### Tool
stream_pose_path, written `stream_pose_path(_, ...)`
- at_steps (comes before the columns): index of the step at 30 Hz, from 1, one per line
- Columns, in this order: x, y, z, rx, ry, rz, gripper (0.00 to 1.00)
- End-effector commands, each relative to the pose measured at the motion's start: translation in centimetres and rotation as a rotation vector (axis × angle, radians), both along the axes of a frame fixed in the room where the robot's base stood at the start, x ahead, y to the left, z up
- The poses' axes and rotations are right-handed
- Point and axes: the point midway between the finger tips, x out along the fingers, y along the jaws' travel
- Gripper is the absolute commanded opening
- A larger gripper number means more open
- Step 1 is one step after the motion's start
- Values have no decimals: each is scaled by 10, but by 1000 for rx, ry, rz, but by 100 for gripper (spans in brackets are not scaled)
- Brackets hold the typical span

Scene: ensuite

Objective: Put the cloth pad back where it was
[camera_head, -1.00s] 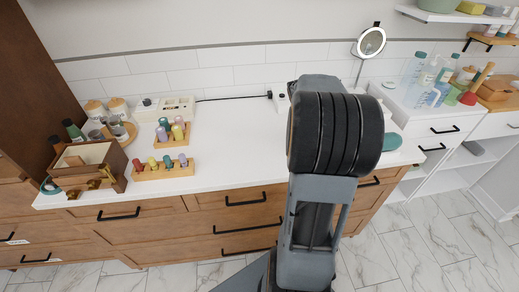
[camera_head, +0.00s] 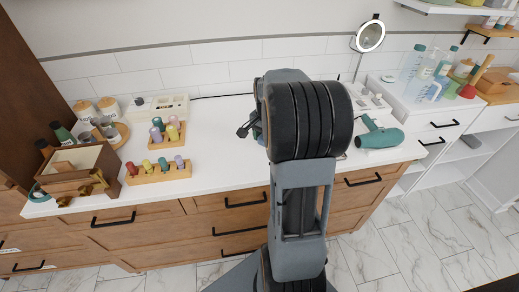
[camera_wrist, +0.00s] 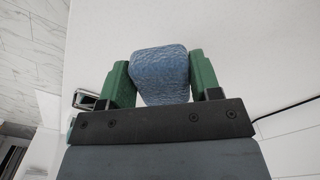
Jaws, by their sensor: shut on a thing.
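The cloth pad (camera_wrist: 160,74) is a blue, mottled, soft-looking block in the wrist view. My gripper (camera_wrist: 160,82) is shut on it, with a green finger against each side. White countertop (camera_wrist: 225,40) shows behind the pad. In the head view my dark arm covers most of the gripper, and only a small part of its end (camera_head: 247,128) shows left of the arm, over the counter (camera_head: 215,140). I cannot tell how high the pad is above the counter.
Two wooden racks of coloured rollers (camera_head: 158,172) and a wooden box (camera_head: 82,170) stand on the left. A teal hair dryer (camera_head: 380,138) lies right of my arm, near a round mirror (camera_head: 370,37). Counter between the racks and my arm is clear.

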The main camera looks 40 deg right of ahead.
Motion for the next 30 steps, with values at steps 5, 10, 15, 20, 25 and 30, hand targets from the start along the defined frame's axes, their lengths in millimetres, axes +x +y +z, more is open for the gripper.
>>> stream_pose_path(5,8,9,-14,0,0,3,39)
stream_pose_path(10,12,15,-22,1,1,6,39)
stream_pose_path(15,14,18,-45,1,3,3,39)
stream_pose_path(20,15,18,-56,0,0,4,39)
stream_pose_path(25,14,18,-57,1,1,4,39)
stream_pose_path(30,14,18,-57,0,2,4,69)
